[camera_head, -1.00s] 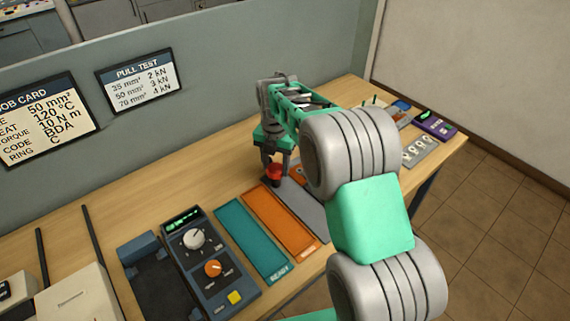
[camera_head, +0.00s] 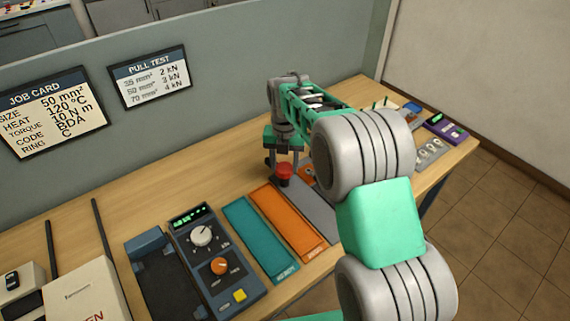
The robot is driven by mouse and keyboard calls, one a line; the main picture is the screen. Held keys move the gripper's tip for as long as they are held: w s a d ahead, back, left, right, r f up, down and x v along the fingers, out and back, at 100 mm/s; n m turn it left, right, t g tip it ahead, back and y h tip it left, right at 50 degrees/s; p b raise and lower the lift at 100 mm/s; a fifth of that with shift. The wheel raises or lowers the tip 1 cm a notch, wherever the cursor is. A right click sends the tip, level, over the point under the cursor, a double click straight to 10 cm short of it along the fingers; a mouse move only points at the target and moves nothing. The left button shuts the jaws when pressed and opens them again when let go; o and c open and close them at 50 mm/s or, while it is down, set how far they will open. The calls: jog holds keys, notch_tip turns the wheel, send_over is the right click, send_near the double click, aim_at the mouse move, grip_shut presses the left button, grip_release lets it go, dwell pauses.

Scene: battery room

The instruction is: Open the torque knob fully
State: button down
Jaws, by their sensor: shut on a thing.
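My gripper (camera_head: 283,164) points down over the back of the bench, near the far end of the orange mat. It is shut on a small red round piece (camera_head: 285,171), which shows just below and between the fingers. The arm hides part of the area to its right. I cannot tell whether the red piece is the torque knob. A blue-grey console (camera_head: 212,292) at the front carries a white knob (camera_head: 201,235) and an orange knob (camera_head: 219,266), both away from my gripper. Their labels are too small to read.
A teal mat (camera_head: 258,240) and an orange mat (camera_head: 286,222) lie right of the console, with a grey strip (camera_head: 318,213) beside them. A purple device (camera_head: 446,128) stands at the bench's right end. A job card (camera_head: 50,112) hangs on the partition.

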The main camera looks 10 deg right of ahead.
jog(key=c, duration=0.7)
grip_release()
jog(key=shift+r, duration=0.1)
notch_tip(320, 180, up, 8)
jog(key=shift+f+b, duration=0.2)
jog(key=shift+b, duration=0.35)
